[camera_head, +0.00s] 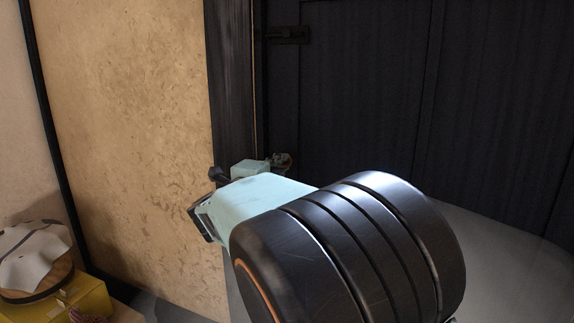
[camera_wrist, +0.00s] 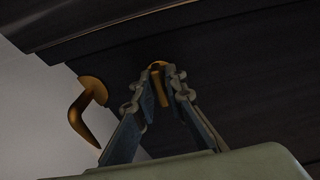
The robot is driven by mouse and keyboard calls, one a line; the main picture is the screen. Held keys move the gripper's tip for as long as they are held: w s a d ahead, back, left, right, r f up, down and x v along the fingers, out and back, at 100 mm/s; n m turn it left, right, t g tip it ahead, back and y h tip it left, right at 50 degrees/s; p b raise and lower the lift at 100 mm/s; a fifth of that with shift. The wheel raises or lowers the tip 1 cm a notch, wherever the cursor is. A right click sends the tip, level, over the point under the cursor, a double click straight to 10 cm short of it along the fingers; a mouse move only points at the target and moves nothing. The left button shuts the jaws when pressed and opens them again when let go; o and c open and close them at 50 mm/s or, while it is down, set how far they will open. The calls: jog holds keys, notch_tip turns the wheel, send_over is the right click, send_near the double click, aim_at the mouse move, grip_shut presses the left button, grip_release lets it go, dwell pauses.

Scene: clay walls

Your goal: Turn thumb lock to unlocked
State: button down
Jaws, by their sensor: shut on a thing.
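In the wrist view, a small brass thumb lock (camera_wrist: 157,68) sits on the dark door. My gripper (camera_wrist: 161,82) reaches up to it, with one finger on each side, and is shut on it. The fingertips hide part of the lock, so its exact turn angle is hard to tell. In the head view, my gripper (camera_head: 265,164) is at the dark door's left edge, mostly behind my own pale wrist and dark arm link. The lock itself is hidden there.
A brass lever handle (camera_wrist: 88,105) stands out from the door left of the lock in the wrist view. A dark latch (camera_head: 288,35) is higher on the door (camera_head: 360,100). A clay wall (camera_head: 130,130) is left. A yellow box (camera_head: 85,298) with a white hat-like thing (camera_head: 35,256) is lower left.

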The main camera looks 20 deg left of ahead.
jog(key=shift+r+n+p, duration=0.1)
jog(key=shift+n+p, duration=0.2)
jog(key=shift+p, duration=0.15)
jog(key=n+p, duration=0.1)
jog(key=p, duration=0.2)
jog(key=shift+r+n, duration=0.2)
jog(key=shift+n, duration=0.2)
jog(key=n+p, duration=0.5)
jog(key=p, duration=0.1)
jog(key=n+p, duration=0.5)
jog(key=p, duration=0.1)
jog(key=shift+n, duration=0.4)
jog(key=shift+f+n+p, duration=0.15)
jog(key=shift+n+p, duration=0.75)
jog(key=shift+n, duration=0.25)
jog(key=shift+f+n+p, duration=0.1)
jog(key=shift+n+p, duration=0.75)
jog(key=shift+n, duration=0.3)
jog(key=c, duration=2.1)
grip_release()
